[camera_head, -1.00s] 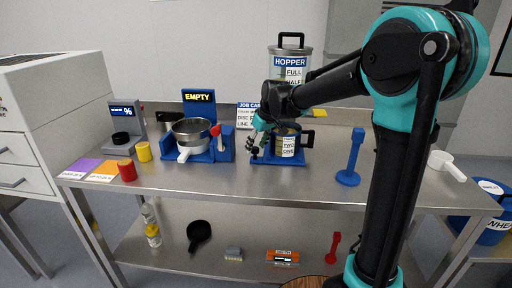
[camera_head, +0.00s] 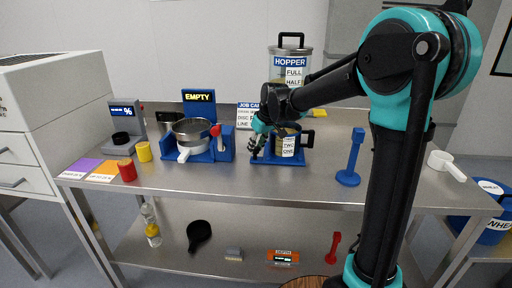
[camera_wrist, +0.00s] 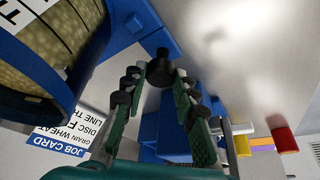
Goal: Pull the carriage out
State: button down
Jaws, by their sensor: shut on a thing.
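My gripper (camera_wrist: 161,76) has its two fingers around a black round knob (camera_wrist: 160,66) in the wrist view. The knob sits against a blue bar-like part (camera_wrist: 158,28), which I take to be part of the carriage; most of it is hidden. In the head view my gripper (camera_head: 254,147) is at the base's left end and covers the knob.
Left of my gripper stands a blue device with an EMPTY sign (camera_head: 199,96) and a metal pan (camera_head: 191,127). A job card (camera_head: 245,113) stands behind. Red (camera_head: 127,170) and yellow (camera_head: 144,152) pieces are further left. A blue stand (camera_head: 349,175) is right; the bench front is clear.

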jog(key=shift+s, duration=0.1)
jog(key=s, duration=1.7)
jog(key=shift+s+a, duration=0.1)
jog(key=shift+a, duration=0.2)
jog(key=c, duration=1.2)
grip_release()
jog(key=shift+s, duration=0.1)
jog(key=v, duration=1.2)
